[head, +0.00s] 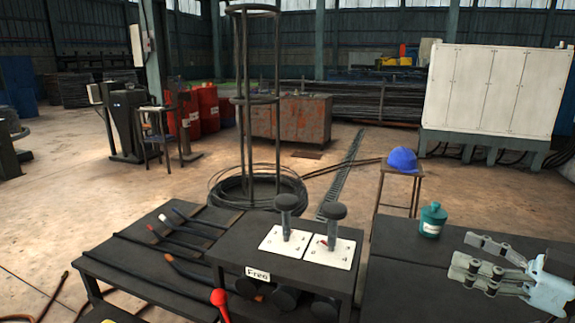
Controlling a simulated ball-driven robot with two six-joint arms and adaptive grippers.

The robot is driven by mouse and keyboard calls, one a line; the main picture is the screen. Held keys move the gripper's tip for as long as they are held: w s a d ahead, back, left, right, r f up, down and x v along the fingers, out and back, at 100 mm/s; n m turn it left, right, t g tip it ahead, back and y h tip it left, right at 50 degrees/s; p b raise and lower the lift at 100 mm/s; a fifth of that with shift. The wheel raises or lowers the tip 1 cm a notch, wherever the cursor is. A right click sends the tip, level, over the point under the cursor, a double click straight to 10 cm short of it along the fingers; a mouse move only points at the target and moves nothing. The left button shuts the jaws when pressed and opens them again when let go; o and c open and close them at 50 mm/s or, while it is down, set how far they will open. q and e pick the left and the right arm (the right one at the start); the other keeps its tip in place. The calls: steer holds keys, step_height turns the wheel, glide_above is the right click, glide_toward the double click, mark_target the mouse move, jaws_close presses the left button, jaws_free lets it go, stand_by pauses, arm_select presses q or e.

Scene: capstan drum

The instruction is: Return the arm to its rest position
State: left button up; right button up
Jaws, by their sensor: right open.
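My right gripper (482,262) comes in from the right edge in the head view. Its grey fingers point left, spread apart, with nothing between them, above the dark table on the right (392,290). The rest of my right arm is out of the picture. My left gripper is not in view.
A teal bottle (432,221) stands on the right table, behind and left of my right gripper. A dark control box (262,253) carries two knobbed levers (333,225) on white plates. A red-knobbed lever (220,299) and several rods lie left. Open floor lies beyond.

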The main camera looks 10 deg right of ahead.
steer(key=s+a+f+m+g+h, duration=0.45)
steer(key=f+m+h, duration=0.2)
steer(key=h, duration=0.45)
steer(key=s+a+g, duration=0.3)
steer(key=s, duration=0.4)
steer(key=s+a+g, duration=0.3)
steer(key=s+g, duration=0.1)
steer(key=s, duration=0.4)
steer(key=s+d+f+g+b, duration=0.1)
steer(key=s+d+f+b, duration=0.15)
steer(key=f, duration=1.55)
steer(key=s+d+f+g+b, duration=0.1)
steer(key=f+b, duration=0.3)
steer(key=f, duration=1.3)
arm_select(q)
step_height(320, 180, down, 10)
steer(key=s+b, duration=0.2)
steer(key=b, duration=0.1)
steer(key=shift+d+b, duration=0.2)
steer(key=shift+b, duration=0.1)
arm_select(e)
steer(key=s+f, duration=1.7)
steer(key=f, duration=0.1)
steer(key=shift+d+g+y, duration=0.2)
steer(key=shift+g+y, duration=0.1)
steer(key=shift+g, duration=0.05)
